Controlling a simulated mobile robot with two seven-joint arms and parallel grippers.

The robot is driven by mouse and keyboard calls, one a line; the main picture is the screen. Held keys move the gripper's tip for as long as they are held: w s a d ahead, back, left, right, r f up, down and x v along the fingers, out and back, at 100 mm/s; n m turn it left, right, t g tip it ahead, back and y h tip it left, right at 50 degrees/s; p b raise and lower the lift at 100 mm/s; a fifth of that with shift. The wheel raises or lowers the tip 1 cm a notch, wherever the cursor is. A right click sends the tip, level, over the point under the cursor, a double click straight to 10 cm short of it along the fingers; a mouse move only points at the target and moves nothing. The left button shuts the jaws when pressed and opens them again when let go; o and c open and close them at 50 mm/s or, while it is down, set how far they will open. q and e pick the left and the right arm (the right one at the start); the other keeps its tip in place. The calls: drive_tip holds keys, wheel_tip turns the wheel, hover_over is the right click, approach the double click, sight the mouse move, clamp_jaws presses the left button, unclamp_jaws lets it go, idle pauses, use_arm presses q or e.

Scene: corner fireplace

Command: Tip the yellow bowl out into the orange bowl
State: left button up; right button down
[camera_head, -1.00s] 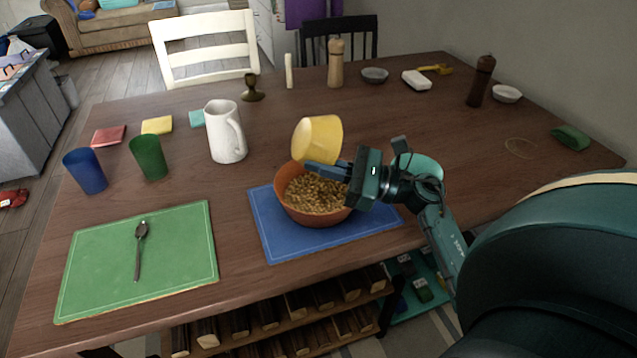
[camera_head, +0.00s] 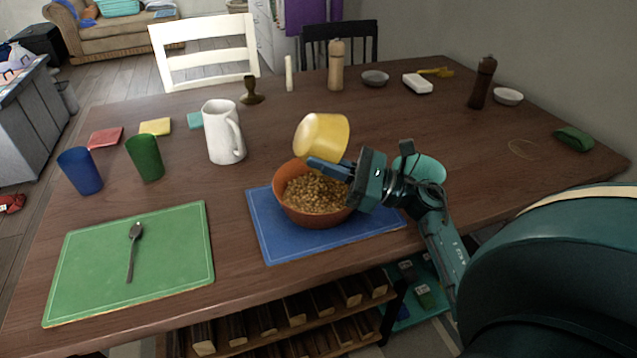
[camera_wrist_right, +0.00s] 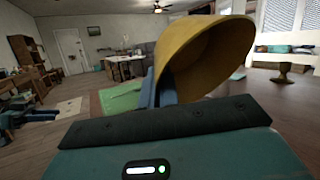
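The yellow bowl (camera_head: 321,137) is tilted above the back rim of the orange bowl (camera_head: 281,185). The orange bowl sits on the blue placemat (camera_head: 268,236) and holds a heap of small tan pieces (camera_head: 316,192). My right gripper (camera_head: 326,166) is shut on the yellow bowl near its lower side. In the right wrist view the yellow bowl (camera_wrist_right: 203,58) leans over with its opening facing down and right; its visible inner wall looks bare. My left gripper is not in view.
A white pitcher (camera_head: 220,135) stands left of the bowls. Green (camera_head: 145,160) and blue (camera_head: 80,172) cups stand farther left. A spoon (camera_head: 133,250) lies on the green placemat (camera_head: 180,270). A teal bowl (camera_head: 428,166) is behind my right wrist. The table's back middle holds a candlestick (camera_head: 251,93).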

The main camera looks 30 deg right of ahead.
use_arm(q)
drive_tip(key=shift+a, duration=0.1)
use_arm(e)
drive_tip(key=shift+d+r, duration=0.1)
use_arm(q)
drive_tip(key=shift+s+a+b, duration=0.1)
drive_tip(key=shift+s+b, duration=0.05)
drive_tip(key=shift+b, duration=0.5)
use_arm(e)
drive_tip(key=shift+d+r+m+t+y, duration=0.1)
drive_tip(key=shift+r+m+t+y, duration=0.2)
drive_tip(key=shift+t+y, duration=0.1)
drive_tip(key=shift+s+r, duration=0.1)
drive_tip(key=shift+d+r+b, duration=0.1)
drive_tip(key=shift+b, duration=0.25)
drive_tip(key=shift+d+r+m+t+b, duration=0.1)
drive_tip(key=shift+m+t+b, duration=0.2)
drive_tip(key=shift+m+t, duration=0.1)
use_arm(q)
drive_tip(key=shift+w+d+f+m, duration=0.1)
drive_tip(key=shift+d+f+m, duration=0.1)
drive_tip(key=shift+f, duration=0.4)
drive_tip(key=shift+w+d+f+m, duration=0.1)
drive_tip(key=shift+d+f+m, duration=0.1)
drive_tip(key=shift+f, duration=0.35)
